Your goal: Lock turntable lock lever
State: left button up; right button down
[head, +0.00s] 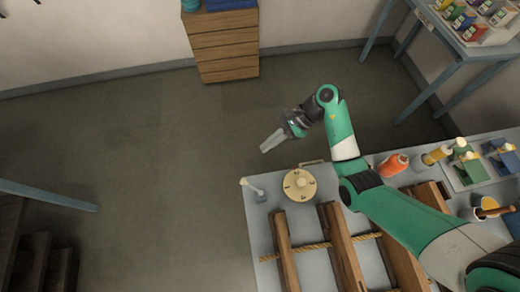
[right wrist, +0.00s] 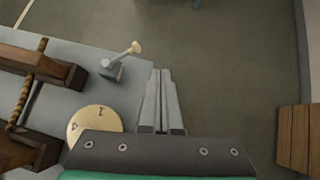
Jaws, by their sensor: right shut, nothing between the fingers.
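The round cream turntable (head: 299,185) with dark marks lies near the far edge of the grey table; part of it shows in the right wrist view (right wrist: 95,122), partly hidden by my gripper body. The lock lever (head: 252,187), a short rod with a pale knob on a grey base, stands just left of the turntable; in the right wrist view the lever (right wrist: 122,60) leans up toward the right. My right gripper (head: 266,149) is shut and empty, beyond the table's far edge, above the floor and apart from the lever. My left gripper is not in view.
Wooden beams (head: 342,245) with a rope (head: 310,247) lie on the table (head: 262,235). An orange object (head: 393,165) and several bottles stand right. A wooden drawer cabinet (head: 226,45) stands at the back wall.

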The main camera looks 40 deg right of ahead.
jog(key=shift+w+d+r, duration=0.15)
jog(key=shift+d+r, duration=1.05)
